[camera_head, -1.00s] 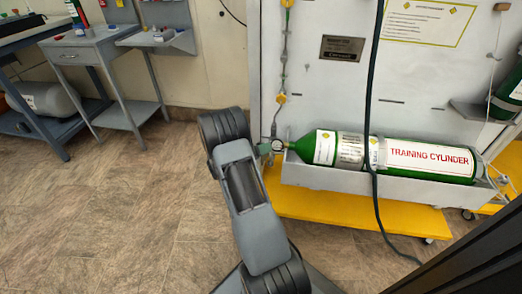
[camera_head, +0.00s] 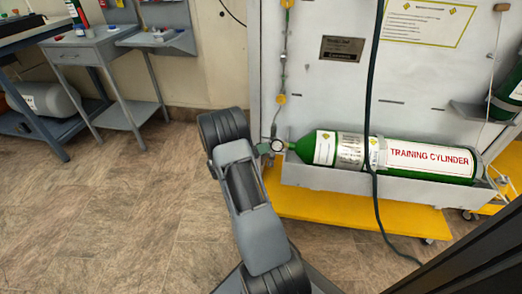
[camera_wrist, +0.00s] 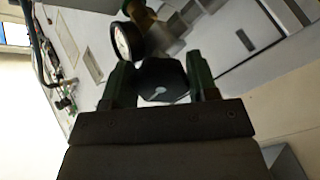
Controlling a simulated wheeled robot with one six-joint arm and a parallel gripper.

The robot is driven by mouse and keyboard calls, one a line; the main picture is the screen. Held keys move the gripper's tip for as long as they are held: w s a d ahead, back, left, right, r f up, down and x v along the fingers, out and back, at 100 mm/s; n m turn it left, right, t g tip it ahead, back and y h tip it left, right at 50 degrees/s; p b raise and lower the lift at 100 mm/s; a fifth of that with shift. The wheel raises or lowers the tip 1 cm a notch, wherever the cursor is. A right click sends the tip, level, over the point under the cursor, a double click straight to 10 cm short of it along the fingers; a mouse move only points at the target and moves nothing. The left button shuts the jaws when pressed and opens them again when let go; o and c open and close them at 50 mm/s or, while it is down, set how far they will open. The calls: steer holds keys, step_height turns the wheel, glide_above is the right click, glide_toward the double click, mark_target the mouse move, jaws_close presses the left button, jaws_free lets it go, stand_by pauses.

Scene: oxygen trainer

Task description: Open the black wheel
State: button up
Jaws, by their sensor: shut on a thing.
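The black wheel (camera_wrist: 162,80) is in the wrist view, between the two green-black fingers of my gripper (camera_wrist: 161,86). It is dark and faceted, with a light mark on its face. My gripper is shut on it. A round white-faced gauge (camera_wrist: 122,42) and a brass fitting sit just beyond the wheel. In the head view, the green training cylinder (camera_head: 345,150) lies on its side in a grey tray, with its gauge (camera_head: 277,146) at the left end. My arm hides the wheel and most of my gripper there.
A grey panel (camera_head: 345,85) stands behind the cylinder, with a dark hose (camera_head: 371,80) hanging in front of it. A yellow base (camera_head: 350,212) lies below the tray (camera_head: 320,175). A grey side table (camera_head: 85,38) stands at the left. The floor at the left is clear.

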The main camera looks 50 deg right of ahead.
steer(key=n, duration=0.4)
steer(key=shift+r, duration=0.1)
steer(key=n+p, duration=0.2)
steer(key=n, duration=0.2)
steer(key=shift+r+n, duration=0.1)
steer(key=shift+n, duration=0.3)
steer(key=n+p, duration=0.2)
steer(key=n, duration=0.2)
steer(key=shift+n, duration=0.3)
steer(key=n+p, duration=0.2)
steer(key=n, duration=0.2)
steer(key=shift+r+n, duration=0.1)
steer(key=shift+n, duration=0.2)
steer(key=n+p, duration=0.2)
steer(key=n, duration=0.2)
steer(key=n+p, duration=0.2)
steer(key=n, duration=0.3)
steer(key=shift+w, duration=0.1)
steer(key=n+p, duration=0.1)
steer(key=n, duration=0.3)
steer(key=shift+p, duration=0.35)
steer(key=shift+w+n+p, duration=0.1)
steer(key=shift+n+p, duration=0.4)
steer(key=shift+n, duration=1.5)
